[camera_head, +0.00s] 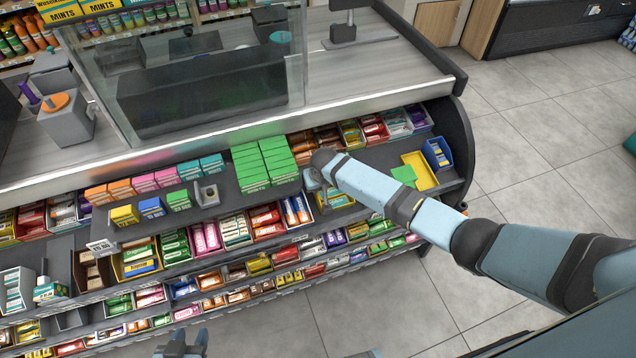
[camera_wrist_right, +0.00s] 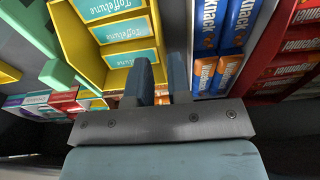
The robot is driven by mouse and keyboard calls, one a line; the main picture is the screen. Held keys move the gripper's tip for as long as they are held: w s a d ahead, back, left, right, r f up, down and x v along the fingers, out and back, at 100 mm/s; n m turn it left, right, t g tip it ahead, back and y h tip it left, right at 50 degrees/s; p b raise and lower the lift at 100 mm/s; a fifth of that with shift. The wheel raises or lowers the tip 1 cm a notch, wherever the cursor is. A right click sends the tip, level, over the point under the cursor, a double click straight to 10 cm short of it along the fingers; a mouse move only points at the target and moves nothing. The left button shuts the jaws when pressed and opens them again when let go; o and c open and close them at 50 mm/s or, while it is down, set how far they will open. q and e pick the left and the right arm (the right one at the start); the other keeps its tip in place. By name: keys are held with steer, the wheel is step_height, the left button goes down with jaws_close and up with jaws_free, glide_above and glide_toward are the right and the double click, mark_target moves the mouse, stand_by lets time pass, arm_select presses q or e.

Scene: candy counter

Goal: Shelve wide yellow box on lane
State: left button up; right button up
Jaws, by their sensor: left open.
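A small yellow box (camera_head: 124,214) stands at the left of a row on the upper shelf, beside a blue box (camera_head: 151,207) and a green box (camera_head: 179,200). I cannot tell for sure that it is the wide one. My left gripper (camera_head: 180,345) is open and empty at the bottom edge of the head view, well in front of the shelves. My right arm reaches in from the right; its gripper end is largely hidden at the shelf. In the right wrist view the right gripper's fingers (camera_wrist_right: 162,85) stand slightly apart, with nothing seen between them.
Beside the right fingers are a yellow tray (camera_wrist_right: 72,50) of teal boxes and several blue packs (camera_wrist_right: 237,25). Stacked green boxes (camera_head: 262,160) stand mid-shelf. A yellow tray (camera_head: 427,182) stands at the right. Lower shelves are full of candy. The floor (camera_head: 290,330) in front is clear.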

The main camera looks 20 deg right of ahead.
steer(key=shift+p+v, duration=1.25)
steer(key=shift+s+r, duration=0.1)
steer(key=shift+r, duration=0.05)
steer(key=o, duration=0.5)
steer(key=shift+c, duration=0.2)
steer(key=shift+o, duration=0.5)
steer(key=p+v, duration=0.1)
steer(key=v, duration=1.2)
steer(key=shift+r, duration=0.4)
steer(key=shift+s+a, duration=0.1)
steer(key=shift+s, duration=0.05)
